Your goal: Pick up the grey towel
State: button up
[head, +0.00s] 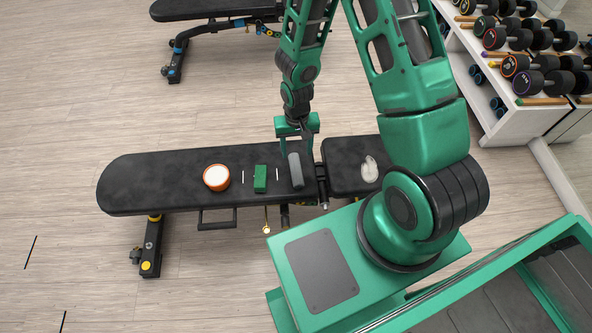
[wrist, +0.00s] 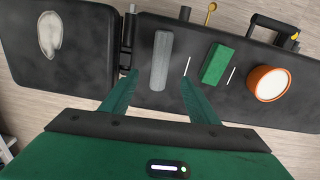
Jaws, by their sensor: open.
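The grey towel (head: 296,171) is a rolled cylinder lying on the black padded bench, left of the gap between the bench's two pads. In the wrist view the grey towel (wrist: 161,61) lies ahead of my fingers, roughly in line with the space between them. My gripper (head: 297,138) is above the bench at the towel's far end. In the wrist view my gripper (wrist: 158,84) has its two green fingers apart with nothing held between them. Whether the fingertips are level with the towel is hard to tell.
The bench (head: 140,186) also holds an orange-rimmed bowl (head: 216,177), a green block (head: 260,179), thin white sticks beside the block, and a pale crumpled item (head: 369,169) on the right pad. A dumbbell rack (head: 504,120) stands at the right. The bench's left end is clear.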

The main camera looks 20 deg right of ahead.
send_over(296, 166)
jog(key=f, duration=0.5)
jog(key=shift+s+a+f, duration=0.2)
jog(key=shift+s+f, duration=0.1)
jog(key=shift+w+d+f, duration=0.1)
jog(key=shift+w+f, duration=0.05)
jog(key=shift+f, duration=1.25)
jog(key=shift+w+d+f, duration=0.1)
jog(key=shift+f, duration=1.25)
jog(key=shift+c, duration=0.3)
jog(key=c, duration=1.1)
